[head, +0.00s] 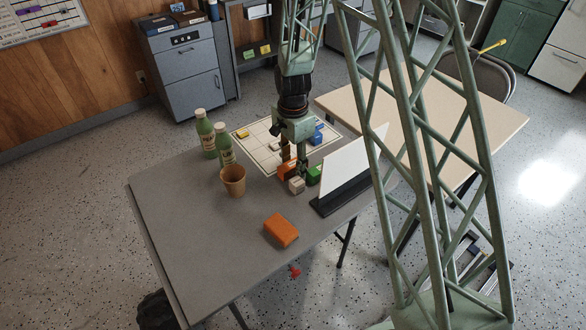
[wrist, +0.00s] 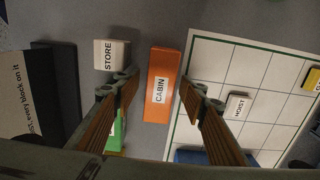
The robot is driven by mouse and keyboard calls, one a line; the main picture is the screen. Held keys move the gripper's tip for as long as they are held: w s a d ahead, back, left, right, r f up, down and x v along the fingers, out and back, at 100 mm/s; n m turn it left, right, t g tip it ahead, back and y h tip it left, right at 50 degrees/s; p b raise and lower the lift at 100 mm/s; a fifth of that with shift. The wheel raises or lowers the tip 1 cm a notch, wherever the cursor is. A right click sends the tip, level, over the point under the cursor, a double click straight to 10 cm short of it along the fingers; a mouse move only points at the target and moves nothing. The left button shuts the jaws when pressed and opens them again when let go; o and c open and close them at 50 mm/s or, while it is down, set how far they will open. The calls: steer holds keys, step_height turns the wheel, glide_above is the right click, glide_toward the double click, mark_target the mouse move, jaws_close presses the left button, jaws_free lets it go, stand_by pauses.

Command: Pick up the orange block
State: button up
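An orange block (wrist: 161,75) with a white label reading CABIN lies between my fingers in the wrist view. In the head view this orange block (head: 287,168) shows partly, with my gripper (head: 291,166) over it and hiding the rest. My gripper (wrist: 160,84) is open, one finger on each side of the block. A gap shows between the block and each finger; I cannot tell how high the fingertips are above the table. A second, plain orange block (head: 281,230) lies apart, nearer the front of the grey table (head: 190,245).
A white STORE block (wrist: 110,55) and a green block (head: 314,174) are close by. A white panel (head: 348,168) stands on a black base at right. A gridded board (head: 262,157) holds several blocks. A paper cup (head: 233,181) and two green bottles (head: 206,136) stand left.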

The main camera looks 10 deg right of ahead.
mark_target(293, 163)
stand_by(0.4)
steer(key=c, duration=1)
steer(key=shift+r, duration=0.15)
steer(key=shift+r+p, duration=1.15)
steer(key=shift+r, duration=3.75)
